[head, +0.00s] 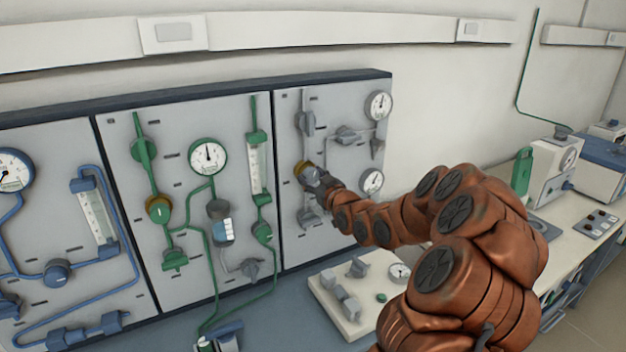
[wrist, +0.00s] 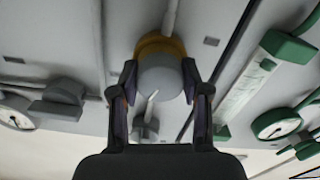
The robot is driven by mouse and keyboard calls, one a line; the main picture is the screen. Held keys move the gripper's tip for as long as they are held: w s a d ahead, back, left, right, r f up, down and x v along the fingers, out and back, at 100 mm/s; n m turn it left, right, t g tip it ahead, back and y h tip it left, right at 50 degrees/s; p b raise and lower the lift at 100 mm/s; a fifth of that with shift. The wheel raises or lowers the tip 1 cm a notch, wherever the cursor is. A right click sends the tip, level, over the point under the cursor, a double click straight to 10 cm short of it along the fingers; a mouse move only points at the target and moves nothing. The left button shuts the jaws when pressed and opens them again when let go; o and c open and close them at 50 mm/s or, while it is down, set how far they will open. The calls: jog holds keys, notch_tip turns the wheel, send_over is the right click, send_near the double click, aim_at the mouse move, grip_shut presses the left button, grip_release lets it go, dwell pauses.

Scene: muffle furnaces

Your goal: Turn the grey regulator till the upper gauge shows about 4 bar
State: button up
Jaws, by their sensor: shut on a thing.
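The grey regulator (wrist: 160,78) is a round grey knob with a yellow ring behind it, on the right-hand panel. In the head view its yellow ring (head: 299,170) shows beside my fingers. My gripper (head: 318,180) reaches it from the right. In the wrist view my gripper (wrist: 160,82) has one finger on each side of the knob, shut on it. The upper gauge (head: 378,105) is a white dial at the panel's top right; its needle is too small to read. In the wrist view, which looks upside down, this gauge (wrist: 15,112) is partly cut off at left.
A lower gauge (head: 372,181) sits just above my arm. A grey valve (head: 345,133) is close to the regulator. The green-piped panel (head: 190,230) is at left. A cream block with fittings (head: 350,300) stands on the bench below my arm.

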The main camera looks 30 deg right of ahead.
jog(key=m+b, duration=0.2)
jog(key=m, duration=0.1)
jog(key=shift+f, duration=0.15)
jog(key=shift+a+m+b, duration=0.1)
jog(key=shift+m+b, duration=0.3)
jog(key=shift+m, duration=0.5)
jog(key=o, duration=1.1)
jog(key=shift+o, duration=0.2)
jog(key=shift+s+r, duration=0.25)
jog(key=shift+s, duration=0.55)
jog(key=s, duration=1)
jog(key=shift+s+a, duration=0.2)
jog(key=shift+a, duration=0.25)
